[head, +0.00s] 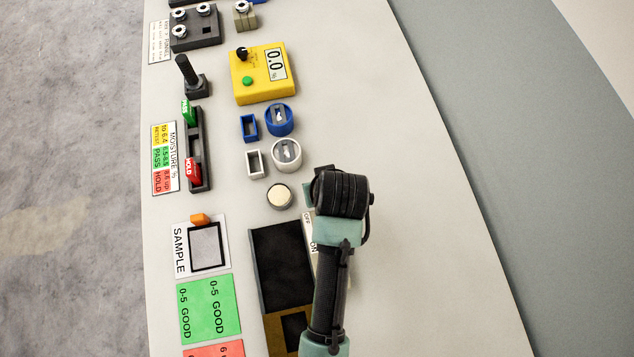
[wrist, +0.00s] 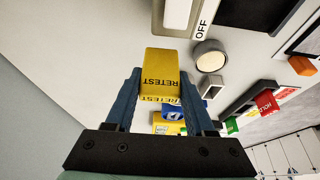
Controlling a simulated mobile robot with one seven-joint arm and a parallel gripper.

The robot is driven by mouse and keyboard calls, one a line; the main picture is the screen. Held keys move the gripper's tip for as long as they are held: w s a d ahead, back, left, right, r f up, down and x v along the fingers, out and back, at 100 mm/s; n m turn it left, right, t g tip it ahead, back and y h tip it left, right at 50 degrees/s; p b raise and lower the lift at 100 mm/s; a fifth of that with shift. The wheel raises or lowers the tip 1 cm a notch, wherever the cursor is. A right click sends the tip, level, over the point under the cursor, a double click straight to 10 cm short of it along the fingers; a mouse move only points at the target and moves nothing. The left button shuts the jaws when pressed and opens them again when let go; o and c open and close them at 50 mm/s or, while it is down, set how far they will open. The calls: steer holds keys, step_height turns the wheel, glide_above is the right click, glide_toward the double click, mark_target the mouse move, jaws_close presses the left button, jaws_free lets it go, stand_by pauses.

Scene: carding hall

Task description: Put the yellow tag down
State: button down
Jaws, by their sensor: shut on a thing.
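The yellow tag (wrist: 163,68), printed RETEST, is between the two blue fingers of my gripper (wrist: 160,88) in the wrist view. My gripper is shut on it. The tag appears held above the pale bench top. In the head view my arm hides the tag and the fingertips. A dark tag rack (head: 197,145) holds a green PASS tag (head: 188,112) at its far end and a red HOLD tag (head: 193,171) at its near end. The rack's middle stretch shows no tag.
Blue and white holders (head: 280,119) (head: 286,153) and a round cream-topped pad (head: 280,196) stand left of my arm. A yellow meter (head: 262,75) stands beyond. A SAMPLE card (head: 203,246) and dark tray (head: 283,263) lie nearer. The bench's right side is clear.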

steer(key=shift+f, duration=2.65)
steer(key=shift+f, duration=0.2)
steer(key=shift+c, duration=1.3)
jaws_free()
steer(key=shift+r, duration=0.1)
